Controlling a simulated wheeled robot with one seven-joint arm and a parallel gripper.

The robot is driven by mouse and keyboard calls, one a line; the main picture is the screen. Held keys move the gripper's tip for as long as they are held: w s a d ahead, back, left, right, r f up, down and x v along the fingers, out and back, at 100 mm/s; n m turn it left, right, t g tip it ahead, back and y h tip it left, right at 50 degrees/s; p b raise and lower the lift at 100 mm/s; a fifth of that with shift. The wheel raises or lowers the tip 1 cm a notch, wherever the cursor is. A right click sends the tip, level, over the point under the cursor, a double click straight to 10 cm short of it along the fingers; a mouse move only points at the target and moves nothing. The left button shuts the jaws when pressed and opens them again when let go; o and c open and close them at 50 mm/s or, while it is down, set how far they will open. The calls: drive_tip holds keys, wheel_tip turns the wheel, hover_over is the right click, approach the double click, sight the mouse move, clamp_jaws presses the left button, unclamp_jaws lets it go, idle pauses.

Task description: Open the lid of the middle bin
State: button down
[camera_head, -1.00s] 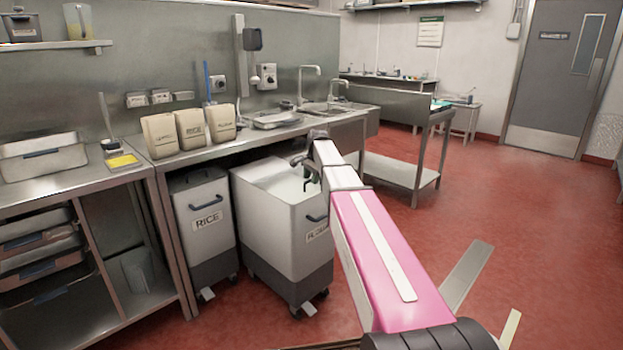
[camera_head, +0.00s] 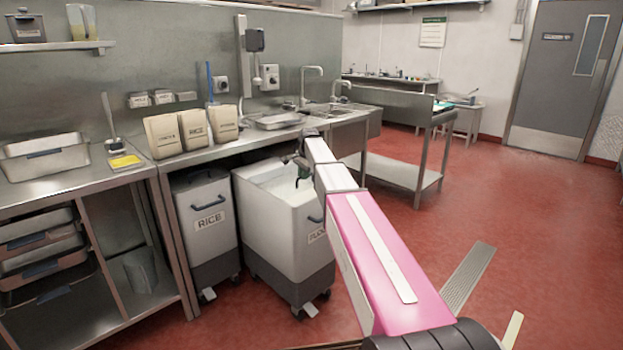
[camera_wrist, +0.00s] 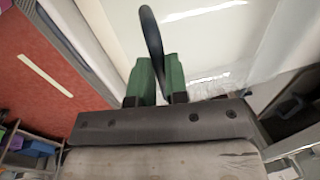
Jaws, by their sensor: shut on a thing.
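The bin labelled FLOUR (camera_head: 275,222) is white with a dark grey base and stands partly out from under the counter. Its label is partly covered by my arm. A pale, partly clear top surface (camera_head: 262,177) shows at its opening; I cannot tell how far its lid is raised. My gripper (camera_head: 303,180) is over the right part of this top. In the wrist view, the green fingers (camera_wrist: 157,82) are shut on a dark curved handle (camera_wrist: 152,38) standing up from the pale surface (camera_wrist: 215,45). No third bin is visible.
The RICE bin (camera_head: 206,220) stands close on the left. The counter edge (camera_head: 230,150) runs above and behind the bins, with several paper bags (camera_head: 194,130) on it. A steel table (camera_head: 400,175) stands right. Red floor (camera_head: 520,220) is open at the right.

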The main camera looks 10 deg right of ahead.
hover_over(281, 175)
drive_tip(key=shift+a, duration=0.1)
drive_tip(key=c, duration=1.1)
unclamp_jaws()
drive_tip(key=r, duration=0.3)
drive_tip(key=s+d+r, duration=0.1)
drive_tip(key=r, duration=0.6)
drive_tip(key=shift+s+d+r, duration=0.15)
drive_tip(key=shift+s+r, duration=0.2)
drive_tip(key=shift+s, duration=0.05)
